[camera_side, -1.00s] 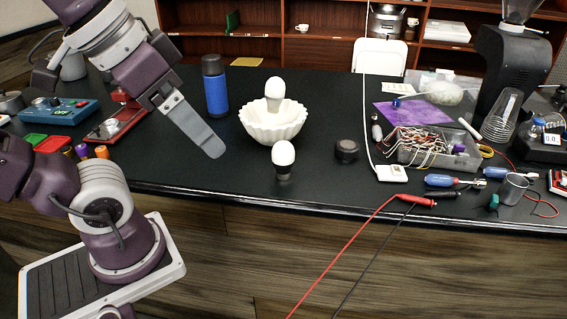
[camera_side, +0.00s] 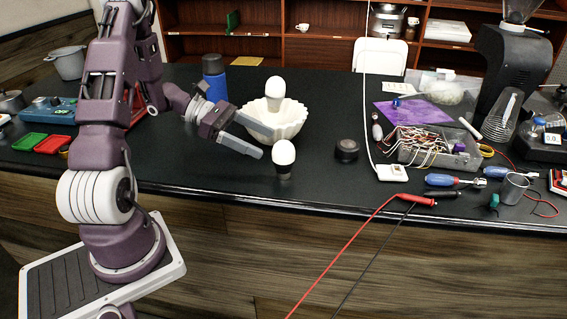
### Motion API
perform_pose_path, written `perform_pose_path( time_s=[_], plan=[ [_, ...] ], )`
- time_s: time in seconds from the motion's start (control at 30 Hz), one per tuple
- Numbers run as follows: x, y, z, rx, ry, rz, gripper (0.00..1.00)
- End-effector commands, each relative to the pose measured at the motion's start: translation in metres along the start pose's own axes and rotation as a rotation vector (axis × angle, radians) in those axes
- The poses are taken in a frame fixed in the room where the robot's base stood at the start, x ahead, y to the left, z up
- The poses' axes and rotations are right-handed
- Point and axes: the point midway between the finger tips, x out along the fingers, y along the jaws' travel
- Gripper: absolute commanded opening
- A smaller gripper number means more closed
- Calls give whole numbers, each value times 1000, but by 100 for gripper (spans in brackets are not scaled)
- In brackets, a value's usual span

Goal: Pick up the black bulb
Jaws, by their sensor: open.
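A bulb with a white globe and black base (camera_side: 284,157) stands upright on the black table, near its front edge. A second white bulb (camera_side: 275,90) stands upright in the white fluted bowl (camera_side: 287,127) behind it. My gripper (camera_side: 265,144) is open and empty, with its two fingers apart and pointing right. Its fingertips are just left of the front bulb in the picture, and its far finger overlaps the bowl's front left. I cannot tell from this one view how far the fingertips are from the bulb or the bowl.
A black round puck (camera_side: 346,150) lies right of the front bulb. A blue bottle (camera_side: 214,80) stands behind my gripper. A bin of wires (camera_side: 440,153), a white cable and red and black probe leads lie to the right. The table's front edge is close.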

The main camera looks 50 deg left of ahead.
Motion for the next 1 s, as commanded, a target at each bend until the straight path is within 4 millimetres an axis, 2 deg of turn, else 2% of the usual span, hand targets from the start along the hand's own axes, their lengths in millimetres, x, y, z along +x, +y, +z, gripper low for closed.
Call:
perform_pose_path(
  time_s=[0.1, 0.27, 0.4, 0.5, 0.73, 1.0],
  plan=[
    [11, 0, -13, 2, 0, -3, 75],
    [35, 0, -13, 4, 1, -6, 75],
    [62, 0, -12, 4, 0, -7, 75],
    [74, 1, -12, 5, 1, -4, 75],
    [77, 2, -12, 5, 1, -1, 75],
    [76, 2, -12, 5, 1, -2, 22]
  ],
)
